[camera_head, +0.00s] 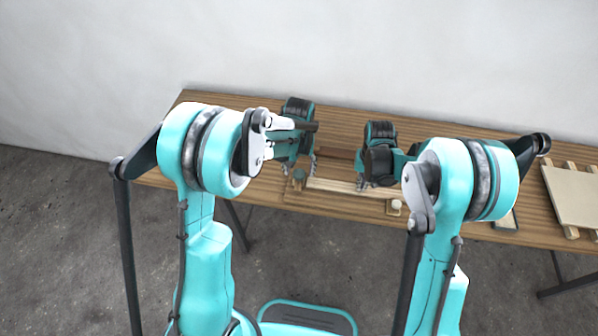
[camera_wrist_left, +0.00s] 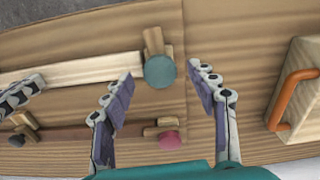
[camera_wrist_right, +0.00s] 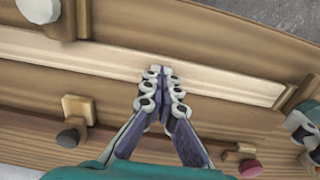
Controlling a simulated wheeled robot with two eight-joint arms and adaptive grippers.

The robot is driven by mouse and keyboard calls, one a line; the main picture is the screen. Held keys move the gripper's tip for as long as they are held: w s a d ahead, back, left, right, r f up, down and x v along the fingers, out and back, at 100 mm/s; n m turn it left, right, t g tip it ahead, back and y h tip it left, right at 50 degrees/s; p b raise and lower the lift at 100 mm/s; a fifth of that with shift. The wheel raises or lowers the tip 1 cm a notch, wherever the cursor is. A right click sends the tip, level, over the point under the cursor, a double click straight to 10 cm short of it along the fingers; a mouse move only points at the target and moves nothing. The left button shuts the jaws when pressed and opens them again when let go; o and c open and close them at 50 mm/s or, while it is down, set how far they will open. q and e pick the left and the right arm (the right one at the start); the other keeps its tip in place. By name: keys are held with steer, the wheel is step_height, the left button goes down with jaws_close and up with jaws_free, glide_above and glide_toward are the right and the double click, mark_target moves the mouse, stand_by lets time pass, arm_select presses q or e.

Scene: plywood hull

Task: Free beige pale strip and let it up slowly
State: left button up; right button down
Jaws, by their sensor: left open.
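The beige pale strip (camera_wrist_right: 215,82) lies lengthwise under wooden end pieces, and also shows in the left wrist view (camera_wrist_left: 75,68). At one end, a wooden catch with a teal knob (camera_wrist_left: 160,71) stands by the strip. My left gripper (camera_wrist_left: 163,82) is open, its fingers on either side of that knob without visibly gripping it. The other end has a whitish knob (camera_wrist_right: 38,8). My right gripper (camera_wrist_right: 161,72) is shut, its tips together over the strip's middle; whether they touch it is unclear. In the head view the left gripper (camera_head: 300,172) is partly hidden.
A dark brown strip (camera_wrist_left: 90,132) runs parallel, with a pink knob (camera_wrist_left: 169,140) at one end and a dark knob (camera_wrist_right: 68,138) at the other. A wooden block with an orange handle (camera_wrist_left: 285,98) sits nearby. A pale panel (camera_head: 575,195) lies at the far right.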

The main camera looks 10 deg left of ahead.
mark_target(299, 173)
arm_select(q)
steer(key=shift+r, duration=2.1)
steer(key=shift+r+p, duration=1.65)
steer(key=shift+p, duration=0.05)
arm_select(e)
steer(key=shift+r, duration=3.05)
arm_select(q)
step_height(299, 173, up, 3)
steer(key=p, duration=0.3)
arm_select(e)
step_height(299, 173, up, 5)
steer(key=shift+f, duration=0.1)
